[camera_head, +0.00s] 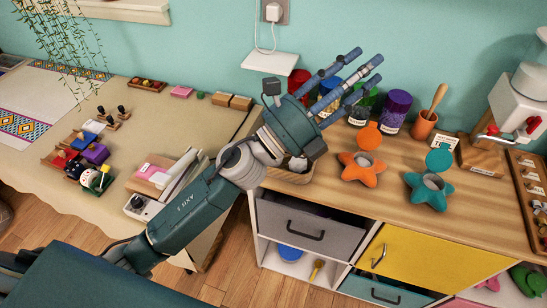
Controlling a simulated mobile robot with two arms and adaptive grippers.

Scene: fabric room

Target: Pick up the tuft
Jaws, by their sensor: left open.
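My left gripper (364,72) reaches in from the left over the wooden counter, fingers open and empty, pointing up and right toward the wall. A wooden tray (292,179) sits on the counter under the gripper's body. A small whitish bit (298,164) shows at the tray, mostly hidden by the gripper; it may be the tuft, but I cannot tell. My right gripper is not in view.
Jars with red (298,84) and purple (396,108) contents stand behind the gripper. An orange star-shaped holder (361,172), a teal one (428,190) and a mortar with pestle (424,124) stand to the right. A cluttered table (60,115) is at left.

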